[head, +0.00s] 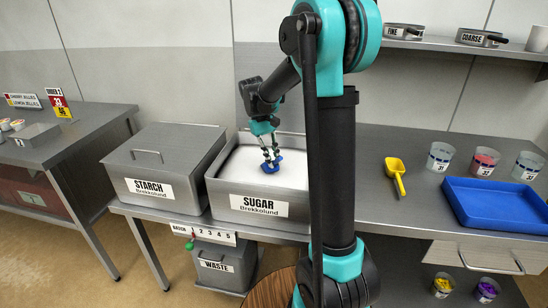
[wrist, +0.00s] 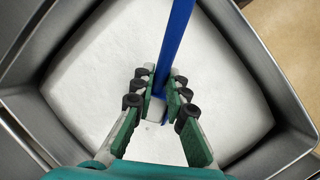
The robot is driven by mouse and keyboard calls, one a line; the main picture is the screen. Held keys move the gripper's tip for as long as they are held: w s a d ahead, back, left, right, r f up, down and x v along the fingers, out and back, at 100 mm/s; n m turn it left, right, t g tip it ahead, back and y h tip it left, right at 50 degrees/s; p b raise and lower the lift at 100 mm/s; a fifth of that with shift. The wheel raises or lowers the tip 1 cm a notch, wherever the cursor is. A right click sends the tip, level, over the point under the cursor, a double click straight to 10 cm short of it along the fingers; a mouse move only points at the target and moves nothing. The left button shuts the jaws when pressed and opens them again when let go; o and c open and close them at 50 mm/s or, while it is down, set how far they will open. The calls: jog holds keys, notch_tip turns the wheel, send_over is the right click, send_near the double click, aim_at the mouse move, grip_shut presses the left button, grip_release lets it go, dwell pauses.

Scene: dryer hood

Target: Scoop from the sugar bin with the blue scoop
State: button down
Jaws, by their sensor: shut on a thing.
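The sugar bin (head: 258,206) stands open on the bench, filled with white sugar (head: 232,165). My gripper (head: 270,155) is over the bin, pointing down, and is shut on the blue scoop (head: 271,167). In the wrist view, my gripper (wrist: 160,95) holds the blue scoop (wrist: 176,40) between its green-padded fingers, and a long blue part runs to the top edge. The sugar (wrist: 95,95) fills the background inside the grey walls. The scoop's bowl is mostly hidden by the fingers. I cannot tell whether it touches the sugar or holds any.
The lidded starch bin (head: 165,165) stands just left of the sugar bin. A yellow scoop (head: 396,172), several cups (head: 439,157) and a blue tray (head: 495,205) are on the bench to the right. A waste bin (head: 222,265) is below. Bench around the yellow scoop is clear.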

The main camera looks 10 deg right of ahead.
jog(key=shift+w+a+f, duration=0.1)
jog(key=shift+w+f, duration=0.55)
jog(key=shift+f, duration=0.25)
jog(key=t, duration=0.1)
jog(key=w+f+t, duration=0.1)
jog(key=t, duration=0.1)
jog(key=shift+f, duration=0.3)
jog(key=t, duration=0.1)
jog(key=f+t, duration=0.1)
jog(key=t+y, duration=0.1)
jog(key=t, duration=0.1)
jog(key=shift+s+f+m, duration=0.15)
jog(key=shift+f+m, duration=0.1)
jog(key=shift+m, duration=0.15)
jog(key=shift+s+r+t, duration=0.5)
jog(key=shift+r+t, duration=0.1)
jog(key=shift+r, duration=0.1)
jog(key=shift+w+r, duration=0.1)
jog(key=shift+r, duration=0.4)
jog(key=shift+s+r, duration=0.2)
jog(key=shift+r, duration=1.7)
jog(key=shift+s+r, duration=0.15)
jog(key=shift+r, duration=1.7)
jog(key=shift+s+r, duration=0.2)
jog(key=shift+r, duration=1.7)
